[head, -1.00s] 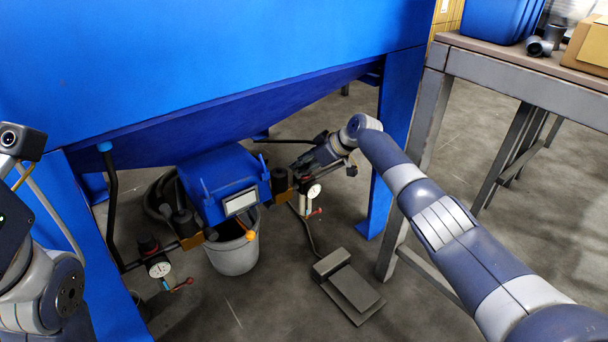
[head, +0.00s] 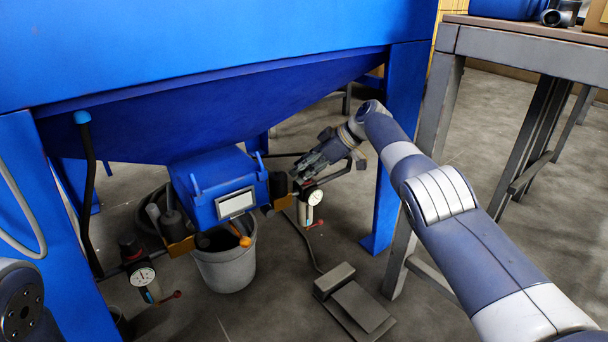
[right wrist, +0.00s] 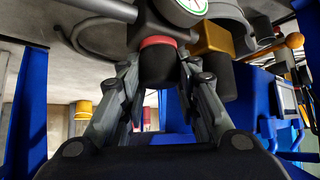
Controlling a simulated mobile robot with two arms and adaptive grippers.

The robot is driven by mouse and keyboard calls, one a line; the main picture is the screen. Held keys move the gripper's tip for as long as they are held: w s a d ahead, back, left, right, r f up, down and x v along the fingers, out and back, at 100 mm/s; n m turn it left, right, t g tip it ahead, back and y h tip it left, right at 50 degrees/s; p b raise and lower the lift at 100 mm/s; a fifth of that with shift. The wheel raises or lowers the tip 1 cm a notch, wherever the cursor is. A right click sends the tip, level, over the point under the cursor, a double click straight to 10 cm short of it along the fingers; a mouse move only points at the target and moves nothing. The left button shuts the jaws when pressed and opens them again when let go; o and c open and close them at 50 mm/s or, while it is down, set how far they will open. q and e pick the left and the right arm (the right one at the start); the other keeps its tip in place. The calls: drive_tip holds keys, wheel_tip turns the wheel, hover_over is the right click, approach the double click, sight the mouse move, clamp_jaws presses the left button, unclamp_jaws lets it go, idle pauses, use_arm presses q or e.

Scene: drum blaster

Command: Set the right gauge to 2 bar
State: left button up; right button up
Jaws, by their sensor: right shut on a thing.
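The right gauge (head: 315,196) is a small white dial under the blue hopper, right of the blue box; its needle reading is too small to tell. In the right wrist view the gauge (right wrist: 187,7) is cut off at the top edge. My right gripper (head: 297,174) reaches in from the right, just above the gauge. In the wrist view its fingers (right wrist: 158,75) are closed around a black knob with a red ring (right wrist: 159,62), beside the gauge. My left gripper is out of view; only part of my left arm shows at the lower left.
A second gauge (head: 143,276) sits to the left. A grey bucket (head: 228,262) stands below the blue box (head: 222,185). A grey foot pedal (head: 355,305) lies on the floor.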

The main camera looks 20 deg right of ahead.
drive_tip(key=shift+d, duration=0.25)
drive_tip(key=o, duration=0.8)
